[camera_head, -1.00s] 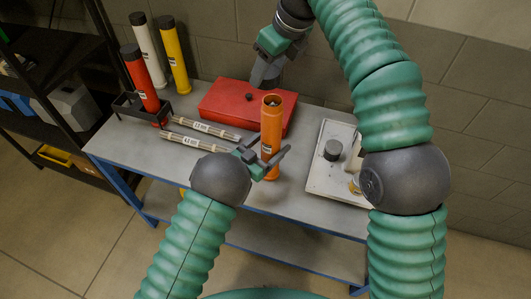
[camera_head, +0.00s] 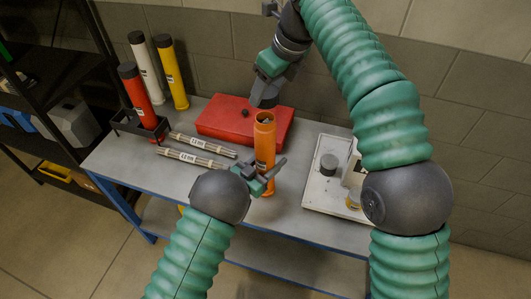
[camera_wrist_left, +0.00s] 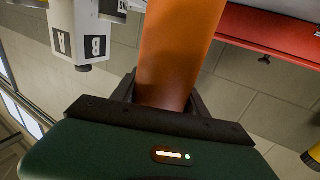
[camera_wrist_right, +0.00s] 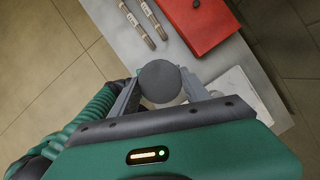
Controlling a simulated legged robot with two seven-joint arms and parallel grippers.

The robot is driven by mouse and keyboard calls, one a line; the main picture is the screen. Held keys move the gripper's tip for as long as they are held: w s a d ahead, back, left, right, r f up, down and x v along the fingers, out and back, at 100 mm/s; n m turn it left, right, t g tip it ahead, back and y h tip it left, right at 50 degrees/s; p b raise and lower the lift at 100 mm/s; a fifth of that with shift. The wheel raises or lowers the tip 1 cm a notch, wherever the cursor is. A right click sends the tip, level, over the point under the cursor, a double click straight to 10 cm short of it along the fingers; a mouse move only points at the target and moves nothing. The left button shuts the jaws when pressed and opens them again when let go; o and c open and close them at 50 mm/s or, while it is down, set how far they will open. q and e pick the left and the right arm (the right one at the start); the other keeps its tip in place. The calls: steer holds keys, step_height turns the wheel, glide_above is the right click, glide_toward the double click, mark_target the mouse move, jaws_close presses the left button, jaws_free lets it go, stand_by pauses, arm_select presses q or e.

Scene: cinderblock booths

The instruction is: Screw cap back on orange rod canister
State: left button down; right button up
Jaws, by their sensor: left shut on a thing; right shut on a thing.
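The orange rod canister (camera_head: 265,143) stands upright above the front of the table, its open top facing up. My left gripper (camera_head: 264,178) is shut around its lower part; the left wrist view shows the orange tube (camera_wrist_left: 178,50) between the fingers. My right gripper (camera_head: 263,100) is above and behind the canister's mouth in the head view. In the right wrist view it is shut on a dark round cap (camera_wrist_right: 160,80), apart from the canister in the head view. The cap hides what lies beneath it. Whether the canister's base touches the table is unclear.
A red case (camera_head: 222,118) lies behind the canister. Labelled rod bundles (camera_head: 195,158) lie to the left. A red capped canister (camera_head: 138,93) stands in a black rack, with white and yellow ones behind. A white tray (camera_head: 318,194) with a dark round piece (camera_head: 328,164) is right.

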mark_target(264, 113)
step_height(264, 113, down, 4)
steer(key=shift+s+a+r, duration=0.1)
steer(key=shift+a, duration=0.2)
steer(key=shift+d+f, duration=0.1)
steer(key=shift+f, duration=0.15)
steer(key=shift+f, duration=0.75)
steer(key=shift+f, duration=0.55)
steer(key=m+t+h, duration=0.1)
steer(key=m, duration=0.2)
stand_by(0.3)
